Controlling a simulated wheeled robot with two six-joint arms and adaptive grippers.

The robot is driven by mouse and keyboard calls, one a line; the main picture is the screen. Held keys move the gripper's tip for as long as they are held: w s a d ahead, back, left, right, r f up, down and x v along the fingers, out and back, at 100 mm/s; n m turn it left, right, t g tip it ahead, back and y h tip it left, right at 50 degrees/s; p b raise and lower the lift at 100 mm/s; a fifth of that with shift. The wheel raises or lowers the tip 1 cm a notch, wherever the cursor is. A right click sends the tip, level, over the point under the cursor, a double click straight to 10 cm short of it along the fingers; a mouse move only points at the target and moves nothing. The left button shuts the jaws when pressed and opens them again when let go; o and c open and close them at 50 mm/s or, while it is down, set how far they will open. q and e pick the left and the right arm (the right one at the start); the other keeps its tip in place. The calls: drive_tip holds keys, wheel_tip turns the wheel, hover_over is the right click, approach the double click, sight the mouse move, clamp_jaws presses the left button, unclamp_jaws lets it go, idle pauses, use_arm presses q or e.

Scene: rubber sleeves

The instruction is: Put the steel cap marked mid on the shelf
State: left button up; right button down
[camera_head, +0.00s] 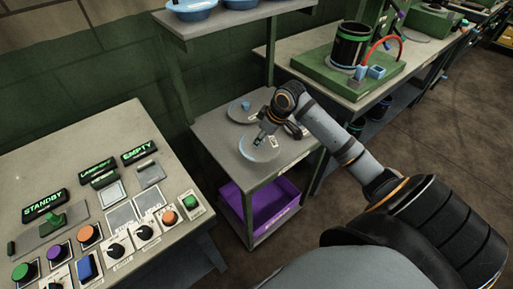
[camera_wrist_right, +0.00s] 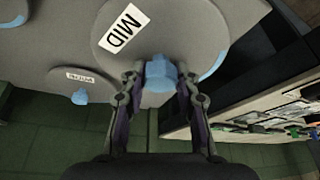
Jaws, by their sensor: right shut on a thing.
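The steel cap marked MID (camera_wrist_right: 165,22) is a grey disc with a white label and a blue knob (camera_wrist_right: 160,72). In the head view the cap (camera_head: 259,152) is at the small shelf unit's grey top (camera_head: 222,128). My right gripper (camera_head: 264,138) is above it. In the right wrist view, the right gripper (camera_wrist_right: 158,86) has its two fingers on either side of the blue knob, shut on it. I cannot tell whether the cap touches the surface. My left gripper is not in view.
Another grey cap (camera_head: 242,110) with a blue knob lies farther back; its label is too small to read. A purple bin (camera_head: 268,205) sits below. A shelf with blue bowls (camera_head: 238,17) is overhead. A control desk (camera_head: 105,150) stands left, a workbench (camera_head: 345,90) right.

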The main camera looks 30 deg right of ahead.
sight(267, 147)
drive_tip(key=shift+w+a+f, duration=0.3)
drive_tip(key=shift+w+f, duration=0.3)
drive_tip(key=shift+f, duration=1.8)
drive_tip(key=c, duration=1)
unclamp_jaws()
drive_tip(key=shift+f, duration=0.1)
drive_tip(key=p+v, duration=0.1)
drive_tip(key=v, duration=1)
drive_tip(key=shift+s+r, duration=0.2)
drive_tip(key=shift+r, duration=0.4)
